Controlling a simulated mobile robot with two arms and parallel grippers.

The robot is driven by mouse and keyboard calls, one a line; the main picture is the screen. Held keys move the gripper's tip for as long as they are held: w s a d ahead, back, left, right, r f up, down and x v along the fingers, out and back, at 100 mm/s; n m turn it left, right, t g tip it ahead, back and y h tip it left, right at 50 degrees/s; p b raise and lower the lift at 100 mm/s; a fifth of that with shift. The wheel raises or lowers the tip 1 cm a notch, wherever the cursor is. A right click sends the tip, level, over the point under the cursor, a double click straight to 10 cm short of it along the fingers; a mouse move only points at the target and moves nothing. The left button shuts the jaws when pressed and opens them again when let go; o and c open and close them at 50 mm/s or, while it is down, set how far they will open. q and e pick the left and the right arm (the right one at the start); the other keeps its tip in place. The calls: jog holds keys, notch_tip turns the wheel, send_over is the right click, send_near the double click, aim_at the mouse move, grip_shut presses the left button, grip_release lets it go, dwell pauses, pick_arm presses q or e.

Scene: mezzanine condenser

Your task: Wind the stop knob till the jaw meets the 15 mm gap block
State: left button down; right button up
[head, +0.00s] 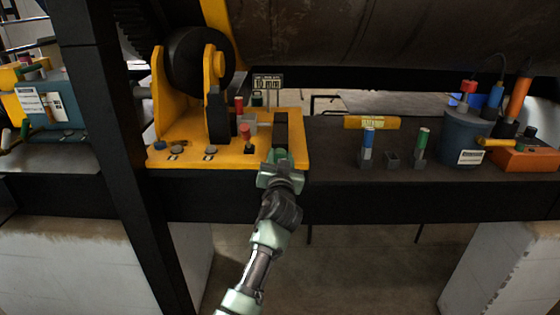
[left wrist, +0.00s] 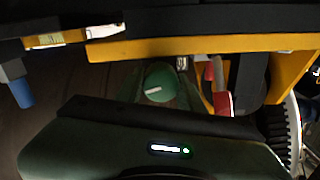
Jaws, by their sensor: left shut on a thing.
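My left gripper (head: 280,162) is at the front right of the yellow fixture (head: 180,158), by an upright black block (head: 281,130). In the left wrist view its fingers are closed around a round green knob (left wrist: 159,82) with a white line on its face; the head view hides this knob behind the gripper. A black jaw-like arm (head: 218,118) hangs below the yellow bracket. A grey block (head: 249,118) sits just right of it, beside a red-topped handle (head: 239,103). I cannot tell whether they touch. A small sign (head: 267,83) appears to read 10 mm. My right gripper is not visible.
A red-topped peg (head: 246,133) stands near the gripper on the plate. A black post (head: 110,120) stands left.

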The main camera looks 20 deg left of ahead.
pick_arm(q)
jog(key=shift+a+m, duration=0.1)
jog(key=shift+m, duration=0.2)
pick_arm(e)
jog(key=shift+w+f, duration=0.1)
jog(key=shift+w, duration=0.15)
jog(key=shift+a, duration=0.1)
pick_arm(q)
jog(key=c, duration=1)
grip_release()
jog(key=shift+o, duration=0.5)
jog(key=shift+w+a+f, duration=0.1)
jog(key=shift+w+f, duration=0.15)
jog(key=shift+w, duration=0.1)
jog(key=b+v, duration=0.2)
jog(key=v, duration=0.5)
jog(key=shift+s+b, duration=0.3)
jog(key=shift+s, duration=0.1)
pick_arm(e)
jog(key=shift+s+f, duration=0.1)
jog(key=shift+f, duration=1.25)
